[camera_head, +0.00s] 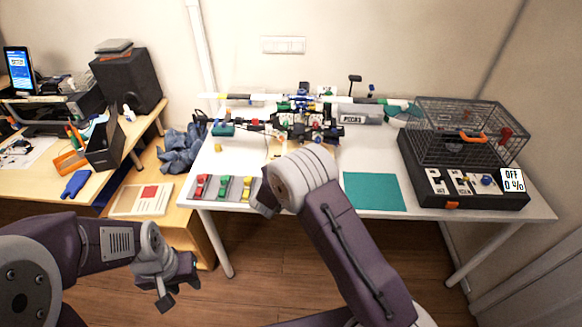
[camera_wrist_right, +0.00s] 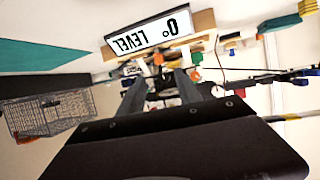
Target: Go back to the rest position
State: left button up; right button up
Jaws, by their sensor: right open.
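My left gripper (camera_head: 180,289) hangs low in front of the white table, over the wooden floor. Its two dark fingers look apart, with nothing seen between them. My right arm reaches up over the table's front edge, and its wrist hides most of the right gripper in the head view. In the right wrist view, the right gripper (camera_wrist_right: 166,88) has its fingers apart and holds nothing. Beyond the fingers are a level display (camera_wrist_right: 150,37) reading 0° and a multi-rotor drone (camera_head: 300,122) on the white table (camera_head: 430,210).
A wire cage on a black case (camera_head: 445,197) stands at the table's right. A teal mat (camera_head: 374,191) lies right of my right wrist. A grey tray (camera_head: 211,190) with coloured parts is to its left. A wooden desk (camera_head: 20,172) stands far left.

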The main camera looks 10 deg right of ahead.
jog(key=s+d+r+n+g+y+p, duration=0.1)
jog(key=s+g, duration=0.4)
jog(key=s, duration=1.1)
jog(key=s+d+r+n+g+y+p, duration=0.2)
jog(key=s+n+g+y, duration=0.2)
jog(key=s, duration=1.3)
jog(key=shift+g+y, duration=0.8)
jog(key=shift+g, duration=0.1)
jog(key=shift+r, duration=0.1)
jog(key=shift+w, duration=0.1)
